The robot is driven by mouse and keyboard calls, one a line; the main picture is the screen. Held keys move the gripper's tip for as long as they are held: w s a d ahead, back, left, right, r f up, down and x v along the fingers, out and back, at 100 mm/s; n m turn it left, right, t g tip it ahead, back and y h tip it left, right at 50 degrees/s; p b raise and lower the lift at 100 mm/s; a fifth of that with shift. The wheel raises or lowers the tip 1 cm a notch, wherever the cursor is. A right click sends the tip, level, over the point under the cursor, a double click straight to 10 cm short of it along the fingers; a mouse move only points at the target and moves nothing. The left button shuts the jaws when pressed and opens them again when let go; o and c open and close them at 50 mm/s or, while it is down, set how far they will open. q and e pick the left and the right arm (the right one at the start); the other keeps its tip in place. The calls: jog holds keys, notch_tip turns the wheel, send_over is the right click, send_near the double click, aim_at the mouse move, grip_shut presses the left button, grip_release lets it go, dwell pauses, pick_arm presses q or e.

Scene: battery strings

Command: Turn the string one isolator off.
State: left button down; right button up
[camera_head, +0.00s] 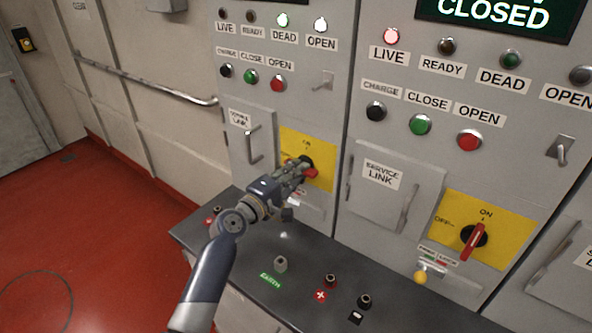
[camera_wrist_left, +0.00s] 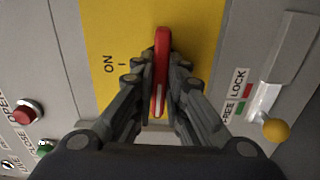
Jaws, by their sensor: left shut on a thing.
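The left cabinet's isolator has a red handle (camera_head: 311,173) on a yellow plate (camera_head: 322,150) marked ON. My left gripper (camera_head: 300,170) is at this handle and hides part of it and of the plate. In the left wrist view the red handle (camera_wrist_left: 162,55) lies between the fingers of my left gripper (camera_wrist_left: 160,95), shut on it. The handle lies crosswise to the ON mark, and a pale stripe shows near its lower end there. The OFF mark is hidden. My right gripper is not in view.
The right cabinet has its own isolator (camera_head: 474,240), handle towards ON, and a lit red LIVE lamp (camera_head: 391,37). The left cabinet's DEAD lamp (camera_head: 282,20) and OPEN lamp (camera_head: 320,24) are lit. A yellow-knobbed lock lever (camera_wrist_left: 275,130) is beside the plate. A dark ledge (camera_head: 240,262) juts out below.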

pick_arm(q)
jog(key=shift+f, duration=0.1)
dwell(0.5)
jog(key=c, duration=1.6)
grip_release()
jog(key=v, duration=1.2)
